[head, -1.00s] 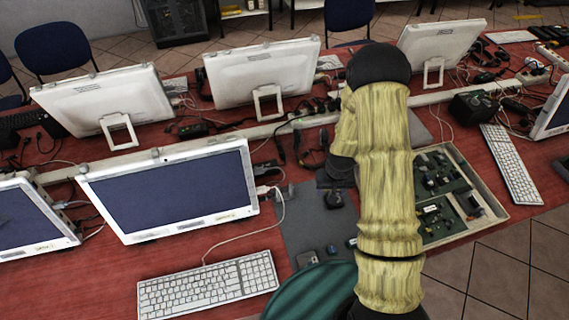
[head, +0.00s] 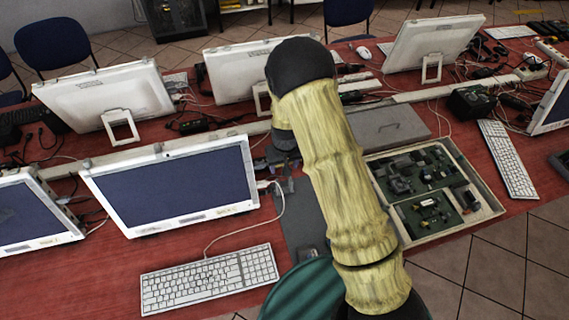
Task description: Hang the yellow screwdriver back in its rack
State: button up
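I cannot make out a yellow screwdriver or its rack in the head view. My own pale yellow-sleeved arm, with black joints, rises through the middle of the picture and covers part of the table. My gripper cannot be made out; the end of the arm is hidden behind its own links. A grey mat (head: 300,205) lies on the red table, partly behind my arm.
An open tray (head: 455,232) of green circuit boards (head: 418,172) and a flat grey case (head: 388,127) are right of my arm. A monitor (head: 170,188) and white keyboard (head: 208,280) stand left. Cables lie between the monitors; bare red table (head: 100,285) shows front left.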

jog(key=shift+d, duration=0.1)
jog(key=shift+f+b, duration=3.2)
jog(key=shift+f, duration=1.15)
jog(key=shift+d, duration=0.1)
jog(key=shift+f, duration=0.25)
jog(key=shift+f+b, duration=0.35)
jog(key=shift+b, duration=0.05)
jog(key=o, duration=1.1)
